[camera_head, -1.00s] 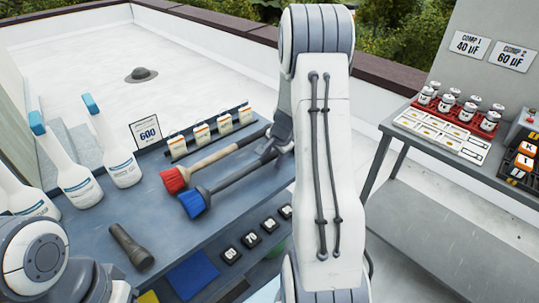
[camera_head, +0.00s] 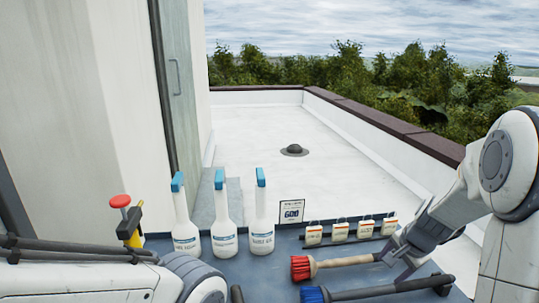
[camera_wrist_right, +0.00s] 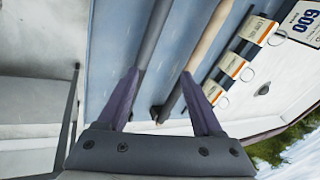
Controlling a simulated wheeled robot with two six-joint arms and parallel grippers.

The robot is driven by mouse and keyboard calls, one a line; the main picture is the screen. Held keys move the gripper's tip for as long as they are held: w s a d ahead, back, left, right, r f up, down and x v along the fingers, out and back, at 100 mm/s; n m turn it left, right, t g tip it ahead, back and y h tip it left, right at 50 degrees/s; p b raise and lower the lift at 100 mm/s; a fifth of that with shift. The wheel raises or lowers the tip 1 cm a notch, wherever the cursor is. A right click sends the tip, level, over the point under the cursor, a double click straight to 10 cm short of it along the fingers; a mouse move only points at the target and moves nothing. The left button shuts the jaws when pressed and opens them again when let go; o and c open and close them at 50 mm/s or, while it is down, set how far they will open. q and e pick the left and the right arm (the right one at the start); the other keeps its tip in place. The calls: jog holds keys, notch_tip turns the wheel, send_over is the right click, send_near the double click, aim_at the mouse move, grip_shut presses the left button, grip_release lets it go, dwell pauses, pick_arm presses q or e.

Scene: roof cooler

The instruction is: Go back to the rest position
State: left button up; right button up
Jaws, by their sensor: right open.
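My right gripper (camera_head: 398,256) is open and empty. In the head view it overlaps the handle end of the red brush (camera_head: 303,267), near the blue brush (camera_head: 315,293). In the right wrist view, the open fingers (camera_wrist_right: 160,75) point over the bench, with the dark handle (camera_wrist_right: 152,38) and the wooden handle (camera_wrist_right: 205,42) beyond them. I cannot tell the exact height of the fingers above the handles. My left arm crosses the lower left of the head view, and its gripper is out of view.
Several white bottles with blue tops, such as one bottle (camera_head: 262,225), stand on the bench beside a 600 sign (camera_head: 291,211) and a row of tagged items (camera_head: 340,232). A yellow, red-topped object (camera_head: 130,232) is at left. The roof beyond is open.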

jog(key=s+a+r+n+g+y+p, duration=0.1)
jog(key=s+a+r+n, duration=0.2)
jog(key=a, duration=0.5)
jog(key=s+a+r+n+g, duration=0.1)
jog(key=s+a+n, duration=0.35)
jog(key=a, duration=0.35)
jog(key=s+a+r+n+y+p, duration=0.1)
jog(key=s+a+r+n, duration=0.2)
jog(key=a, duration=0.5)
jog(key=s+a+n+g, duration=0.1)
jog(key=s+a+n, duration=0.1)
jog(key=s+n, duration=0.3)
jog(key=s+a+n+g+h, duration=0.1)
jog(key=s+a+n, duration=0.1)
jog(key=s+n, duration=0.4)
jog(key=s, duration=0.4)
jog(key=shift+a+r+p, duration=0.15)
jog(key=shift+a+p, duration=0.2)
jog(key=shift+a, duration=0.05)
jog(key=shift+s, duration=0.1)
jog(key=shift+c, duration=1.2)
jog(key=shift+s, duration=0.1)
jog(key=shift+c, duration=0.2)
